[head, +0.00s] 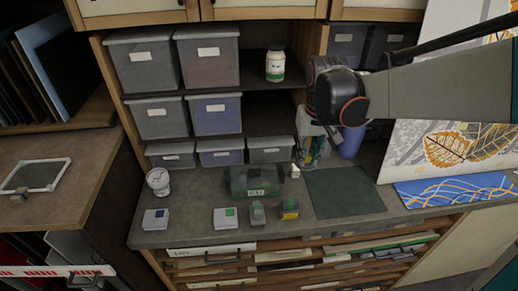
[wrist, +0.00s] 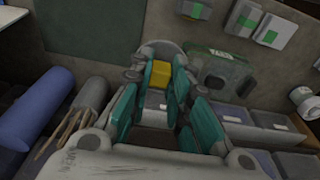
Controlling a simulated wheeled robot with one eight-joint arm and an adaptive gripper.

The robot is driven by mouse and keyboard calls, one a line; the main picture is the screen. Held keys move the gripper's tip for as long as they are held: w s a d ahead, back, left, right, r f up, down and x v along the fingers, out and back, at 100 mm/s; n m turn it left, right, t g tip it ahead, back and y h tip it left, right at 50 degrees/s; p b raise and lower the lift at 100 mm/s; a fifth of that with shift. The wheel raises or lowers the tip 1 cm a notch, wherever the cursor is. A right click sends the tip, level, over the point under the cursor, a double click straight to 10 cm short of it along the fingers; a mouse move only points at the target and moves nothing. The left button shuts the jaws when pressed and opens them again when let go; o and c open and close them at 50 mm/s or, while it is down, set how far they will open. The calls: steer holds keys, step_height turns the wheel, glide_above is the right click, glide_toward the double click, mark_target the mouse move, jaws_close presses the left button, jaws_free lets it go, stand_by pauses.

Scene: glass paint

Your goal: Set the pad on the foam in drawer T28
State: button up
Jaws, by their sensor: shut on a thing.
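My gripper (wrist: 160,92) shows teal fingers closed around a small yellow block (wrist: 161,75), which I take to be the pad. In the head view my gripper (head: 313,152) points down over the back of the counter, left of the dark green mat, and its fingers are partly hidden by the wrist. Flat drawers (head: 300,256) with pale labels lie under the counter's front edge. I cannot read which one is T28. I cannot make out any foam.
A translucent green box (head: 254,181) stands on the counter, with small labelled blocks (head: 257,214) in front. A round gauge (head: 158,180) is at left. The green mat (head: 342,192) is bare. A blue roll (head: 352,141) stands behind my gripper.

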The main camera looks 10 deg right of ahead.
step_height(320, 180, down, 17)
steer(key=b, duration=0.3)
steer(key=shift+s+r, duration=0.1)
steer(key=o, duration=0.4)
steer(key=shift+f+b, duration=0.2)
steer(key=shift+b, duration=0.15)
steer(key=o, duration=0.5)
steer(key=shift+r, duration=0.1)
